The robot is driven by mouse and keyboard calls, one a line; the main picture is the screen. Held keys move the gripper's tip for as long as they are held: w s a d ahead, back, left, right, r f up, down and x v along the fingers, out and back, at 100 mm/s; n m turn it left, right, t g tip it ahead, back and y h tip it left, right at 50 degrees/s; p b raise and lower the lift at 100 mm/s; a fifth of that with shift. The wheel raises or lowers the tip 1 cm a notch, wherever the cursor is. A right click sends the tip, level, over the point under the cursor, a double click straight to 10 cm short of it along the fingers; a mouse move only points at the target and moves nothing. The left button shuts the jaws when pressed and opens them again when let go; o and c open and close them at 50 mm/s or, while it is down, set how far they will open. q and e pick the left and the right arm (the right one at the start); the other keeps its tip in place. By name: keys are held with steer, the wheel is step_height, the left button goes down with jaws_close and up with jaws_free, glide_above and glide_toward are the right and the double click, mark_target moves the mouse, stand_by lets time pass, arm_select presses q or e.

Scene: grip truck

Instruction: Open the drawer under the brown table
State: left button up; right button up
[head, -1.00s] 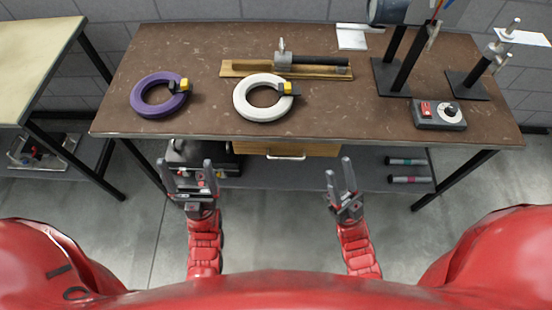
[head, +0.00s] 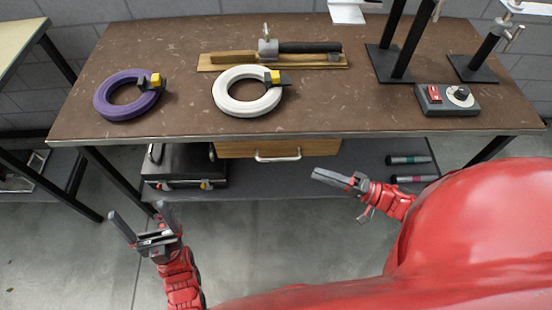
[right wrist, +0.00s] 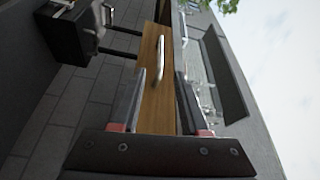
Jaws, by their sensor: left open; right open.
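The brown table (head: 180,55) stands ahead. Its wooden drawer (head: 322,148) hangs under the tabletop and looks shut, with a silver bar handle (head: 277,157) on its front. My right gripper (head: 338,183) is open and empty, to the right of the handle and lower in the head view, pointing left. In the right wrist view the drawer front (right wrist: 152,82) and its handle (right wrist: 161,63) show beyond and between the open fingers (right wrist: 160,100), apart from them. My left gripper (head: 142,222) is open and empty, in front of the table at the lower left.
A purple ring (head: 108,108), a white ring (head: 222,100) and a control box (head: 447,99) sit on the tabletop. A black case (head: 186,162) stands on the lower shelf left of the drawer, two dark cylinders (head: 408,160) at right. A lighter table (head: 18,38) stands at left.

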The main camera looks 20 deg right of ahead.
mark_target(278, 159)
steer(key=x, duration=1.3)
steer(key=shift+w+a, duration=0.15)
jaws_close()
stand_by(0.8)
